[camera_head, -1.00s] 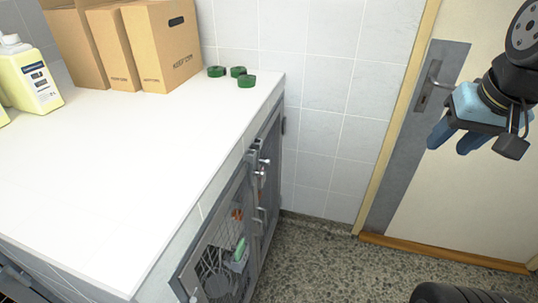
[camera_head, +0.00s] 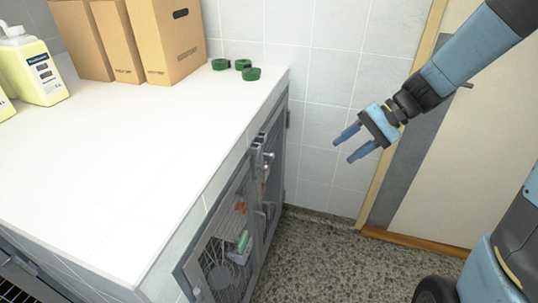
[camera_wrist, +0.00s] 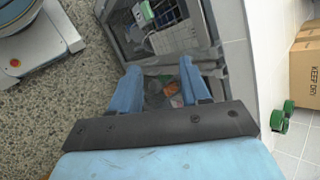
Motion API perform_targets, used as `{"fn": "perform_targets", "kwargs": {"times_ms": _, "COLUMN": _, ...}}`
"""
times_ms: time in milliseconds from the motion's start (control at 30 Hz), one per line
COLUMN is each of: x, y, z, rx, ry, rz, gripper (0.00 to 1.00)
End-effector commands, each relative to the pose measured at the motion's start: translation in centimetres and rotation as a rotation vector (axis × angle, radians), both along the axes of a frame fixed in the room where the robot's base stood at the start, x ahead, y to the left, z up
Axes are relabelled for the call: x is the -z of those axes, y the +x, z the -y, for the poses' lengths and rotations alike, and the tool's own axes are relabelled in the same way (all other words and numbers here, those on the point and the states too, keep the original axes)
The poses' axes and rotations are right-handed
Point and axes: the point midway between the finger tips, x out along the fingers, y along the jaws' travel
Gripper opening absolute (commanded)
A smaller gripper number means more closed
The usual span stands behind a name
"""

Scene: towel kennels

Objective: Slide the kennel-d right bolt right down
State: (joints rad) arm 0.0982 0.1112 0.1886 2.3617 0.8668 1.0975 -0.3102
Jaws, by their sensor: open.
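My gripper (camera_head: 344,147) is open and empty in the head view, in the air to the right of the kennel fronts, with its two blue fingers pointing down and left. Metal bolts (camera_head: 264,157) stand out on the edges of the grey mesh kennel doors (camera_head: 222,243) under the white worktop. I cannot tell which of them is the right bolt of kennel-d. In the wrist view the open fingers (camera_wrist: 165,76) show with a kennel front beyond and between them. The bolts are too small or hidden there to make out. The gripper touches nothing that I can see.
The white worktop (camera_head: 110,170) carries cardboard boxes (camera_head: 165,40), green rolls (camera_head: 250,74) and yellow bottles (camera_head: 35,70). A tiled wall (camera_head: 320,100) and a door (camera_head: 450,170) stand behind my arm. The speckled floor (camera_head: 330,255) before the kennels looks clear.

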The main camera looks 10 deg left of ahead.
Motion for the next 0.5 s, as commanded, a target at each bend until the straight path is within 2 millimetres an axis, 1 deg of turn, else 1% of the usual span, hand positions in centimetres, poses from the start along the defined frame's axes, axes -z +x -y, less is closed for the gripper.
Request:
{"fn": "perform_targets", "kwargs": {"times_ms": 33, "x": 0.9, "y": 0.6, "z": -0.6, "rx": 0.013, "ry": 0.037, "rz": -0.039, "gripper": 0.46}}
{"fn": "perform_targets", "kwargs": {"times_ms": 200, "x": 3.3, "y": 2.5, "z": -2.9, "rx": 0.069, "ry": 0.165, "rz": -0.143, "gripper": 0.46}}
{"fn": "perform_targets", "kwargs": {"times_ms": 500, "x": 8.0, "y": 6.1, "z": -6.2, "rx": 0.204, "ry": 0.381, "rz": -0.311, "gripper": 0.46}}
